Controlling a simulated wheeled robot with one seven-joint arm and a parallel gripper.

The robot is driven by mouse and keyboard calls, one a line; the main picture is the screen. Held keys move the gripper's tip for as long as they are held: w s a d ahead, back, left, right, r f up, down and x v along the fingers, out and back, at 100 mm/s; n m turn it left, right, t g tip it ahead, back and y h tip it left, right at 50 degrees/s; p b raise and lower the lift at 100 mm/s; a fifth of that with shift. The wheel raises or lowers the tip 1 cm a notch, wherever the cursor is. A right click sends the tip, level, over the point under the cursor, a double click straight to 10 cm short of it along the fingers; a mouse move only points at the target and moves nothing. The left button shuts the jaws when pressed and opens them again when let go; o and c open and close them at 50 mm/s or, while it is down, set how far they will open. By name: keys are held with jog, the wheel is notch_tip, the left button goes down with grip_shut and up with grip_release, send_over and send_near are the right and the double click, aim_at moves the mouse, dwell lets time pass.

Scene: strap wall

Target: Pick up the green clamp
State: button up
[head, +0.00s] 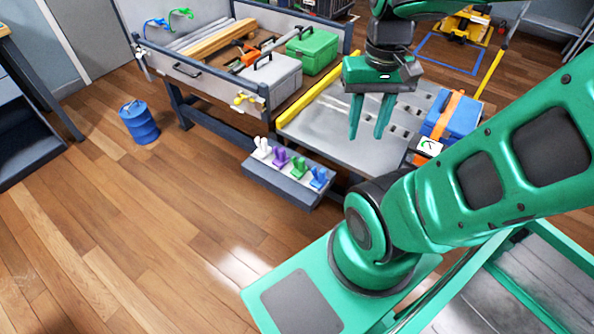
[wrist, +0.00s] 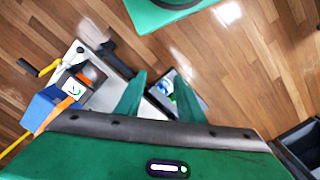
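The green clamp (head: 299,168) stands on a low grey ledge (head: 281,187) at the front of the workbench in the head view. It is between a purple clamp (head: 280,158) and a blue clamp (head: 318,177); a white clamp (head: 262,147) is at the left end. My gripper (head: 369,135) is open and empty, above the bench top, up and right of the clamps in the picture. In the wrist view, my gripper's fingers (wrist: 160,78) are apart.
The grey bench top (head: 335,130) is mostly clear, with a yellow bar (head: 312,98) on its left and a blue case with an orange strap (head: 458,117) on its right. Toolboxes (head: 268,80) stand behind. A blue drum (head: 139,122) is on the open wooden floor.

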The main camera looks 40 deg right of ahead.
jog(key=o, duration=0.5)
jog(key=shift+s+r, duration=0.2)
jog(key=shift+s, duration=0.15)
jog(key=o, duration=0.3)
jog(key=shift+w, duration=0.1)
jog(key=n, duration=1)
send_over(302, 158)
notch_tip(302, 158, down, 32)
jog(key=shift+r, duration=0.15)
notch_tip(302, 158, down, 6)
jog(key=shift+a+r, duration=0.1)
jog(key=f, duration=0.3)
jog(key=shift+w+a+f, duration=0.1)
jog(key=shift+a+f, duration=0.2)
jog(key=shift+f, duration=0.85)
